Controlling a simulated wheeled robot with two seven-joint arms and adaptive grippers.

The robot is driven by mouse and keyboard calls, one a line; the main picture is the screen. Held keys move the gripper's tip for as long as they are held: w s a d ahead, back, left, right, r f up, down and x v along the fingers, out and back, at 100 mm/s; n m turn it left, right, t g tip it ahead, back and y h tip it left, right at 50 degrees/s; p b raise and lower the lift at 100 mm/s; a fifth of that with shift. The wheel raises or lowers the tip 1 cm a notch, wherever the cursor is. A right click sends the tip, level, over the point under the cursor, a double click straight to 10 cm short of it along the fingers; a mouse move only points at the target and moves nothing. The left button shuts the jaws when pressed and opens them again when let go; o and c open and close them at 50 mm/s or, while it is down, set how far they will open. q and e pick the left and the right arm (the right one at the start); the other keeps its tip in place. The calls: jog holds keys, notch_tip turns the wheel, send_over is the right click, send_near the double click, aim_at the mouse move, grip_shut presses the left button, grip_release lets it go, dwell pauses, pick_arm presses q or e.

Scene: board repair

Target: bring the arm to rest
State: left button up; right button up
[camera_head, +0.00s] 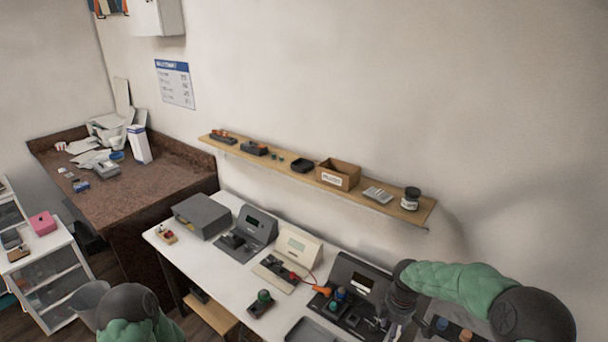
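My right arm, in a green sleeve, comes in from the right and reaches over the front right of the white workbench (165,238). My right gripper (385,322) points down beside a dark device (358,282) with a small screen. Its fingers are small and dark against the dark device, so I cannot tell their opening or whether anything is between them. Of my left arm only a green and black part shows at the bottom left. My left gripper is out of the frame.
The bench carries a grey box (202,215), a grey device (256,226), a cream device (298,246) and a grey tray (308,331). A wall shelf (290,172) holds a wooden box (338,173) and a dark jar (410,198). A brown counter (150,190) stands at left.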

jog(key=s+a+f+m+y+b, duration=0.25)
jog(key=s+a+f, duration=0.3)
jog(key=f, duration=0.45)
jog(key=s+a+f+m+y+b, duration=0.1)
jog(key=s+a+f+m+b, duration=0.35)
jog(key=f, duration=0.45)
pick_arm(q)
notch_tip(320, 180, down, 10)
jog(key=b, duration=0.2)
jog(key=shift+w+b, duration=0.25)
jog(key=shift+b, duration=0.1)
pick_arm(e)
jog(key=s+a+f+m, duration=0.3)
jog(key=s+f+m, duration=0.1)
jog(key=s, duration=0.3)
jog(key=s+a+f+m, duration=0.2)
jog(key=s+f+m, duration=0.3)
jog(key=s, duration=0.3)
jog(key=shift+a+f, duration=0.4)
jog(key=shift+f, duration=0.05)
